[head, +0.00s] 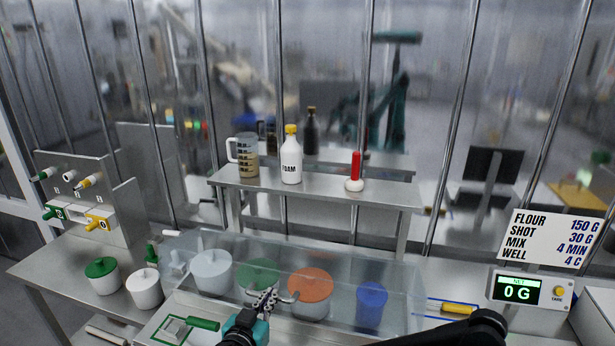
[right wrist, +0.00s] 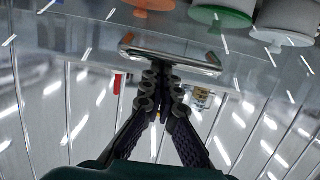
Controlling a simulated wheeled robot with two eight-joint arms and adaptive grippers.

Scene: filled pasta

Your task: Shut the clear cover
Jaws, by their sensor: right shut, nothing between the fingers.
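The clear cover (head: 340,262) is a see-through panel in front of and over a row of lidded pots in the head view. I cannot tell whether a gap is left under it. Its metal bar handle (right wrist: 172,57) crosses the upper middle of the right wrist view. My right gripper (head: 267,299) is at the handle, with its dark fingers pointing up and away. In the right wrist view the fingertips (right wrist: 163,78) are together just below the bar, with nothing held between them. Whether they touch the bar is unclear. My left gripper is out of view.
Behind the cover are a white pot (head: 211,270), a green-lidded pot (head: 258,274), an orange-lidded pot (head: 310,284) and a blue pot (head: 371,304). A green-handled tool (head: 203,324) lies left of my gripper. A scale display (head: 517,290) stands right. A raised shelf (head: 335,186) holds bottles.

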